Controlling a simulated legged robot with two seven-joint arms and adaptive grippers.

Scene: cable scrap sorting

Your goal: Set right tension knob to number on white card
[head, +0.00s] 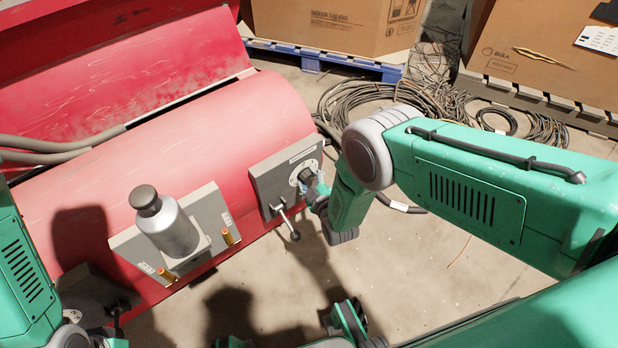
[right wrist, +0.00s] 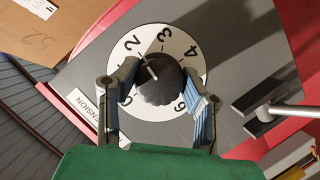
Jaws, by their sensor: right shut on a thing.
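The right tension knob is black and ribbed; it shows in the right wrist view (right wrist: 160,84). Its white pointer line points up and left, toward the 2 side of the white numbered dial (right wrist: 196,74). My right gripper (right wrist: 165,98) has its two fingers around the knob and is shut on it. In the head view the right gripper (head: 314,192) reaches the grey right panel (head: 270,180) from the right and partly hides the dial. A white card (head: 600,40) lies on a cardboard box at top right; its print is too small to read. My left gripper is not visible.
A lever (head: 288,222) sticks out of the right panel just below the dial. A grey cylinder with a dark cap (head: 170,225) stands on the middle panel of the red machine (head: 190,140). Cable coils (head: 375,105) lie on the floor behind.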

